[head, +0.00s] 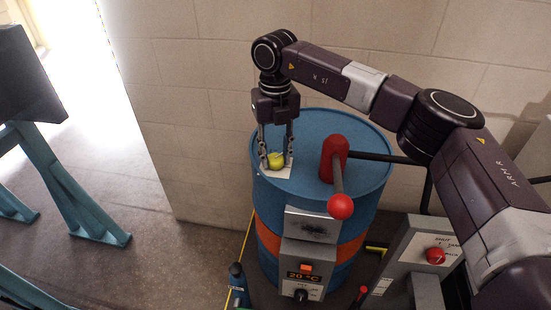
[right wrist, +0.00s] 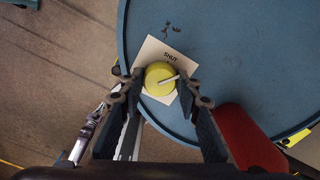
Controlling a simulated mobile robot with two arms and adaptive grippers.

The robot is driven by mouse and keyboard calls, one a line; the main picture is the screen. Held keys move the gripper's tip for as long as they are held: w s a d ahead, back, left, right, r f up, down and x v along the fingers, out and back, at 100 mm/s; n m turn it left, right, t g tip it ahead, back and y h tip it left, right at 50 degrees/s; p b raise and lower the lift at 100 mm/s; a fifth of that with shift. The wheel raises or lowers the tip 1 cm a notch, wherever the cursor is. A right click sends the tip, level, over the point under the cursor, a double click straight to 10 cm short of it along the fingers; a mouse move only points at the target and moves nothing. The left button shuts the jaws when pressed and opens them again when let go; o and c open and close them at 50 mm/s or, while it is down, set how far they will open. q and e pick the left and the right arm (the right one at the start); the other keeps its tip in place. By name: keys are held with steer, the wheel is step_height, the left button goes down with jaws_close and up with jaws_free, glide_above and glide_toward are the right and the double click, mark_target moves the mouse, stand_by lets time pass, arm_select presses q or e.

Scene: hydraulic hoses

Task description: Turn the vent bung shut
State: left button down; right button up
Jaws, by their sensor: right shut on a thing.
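The vent bung is a yellow round cap (head: 276,160) on top of the blue drum (head: 355,190), near the left part of its lid. It also shows in the right wrist view (right wrist: 160,78), with a pale bar mark on its top pointing to the right and slightly up. A white label (right wrist: 152,52) reading "SHUT" lies under the bung. My right gripper (head: 276,155) points down from above with its fingers on both sides of the bung, shut on it. My left gripper is not in view.
A red post with a red-knobbed lever (head: 341,206) stands on the lid right of the bung. A panel reading 20 °C (head: 301,274) is on the drum's front. A grey box with a red button (head: 435,256) stands at right. Blue trestle legs (head: 75,190) stand at left.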

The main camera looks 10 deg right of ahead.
mark_target(276, 157)
steer(key=n+b, duration=0.1)
steer(key=n, duration=0.2)
steer(key=shift+n, duration=0.4)
steer(key=shift+r+n, duration=0.1)
steer(key=shift+n, duration=1.7)
steer(key=o, duration=1.2)
steer(key=shift+c, duration=0.2)
step_height(276, 157, up, 12)
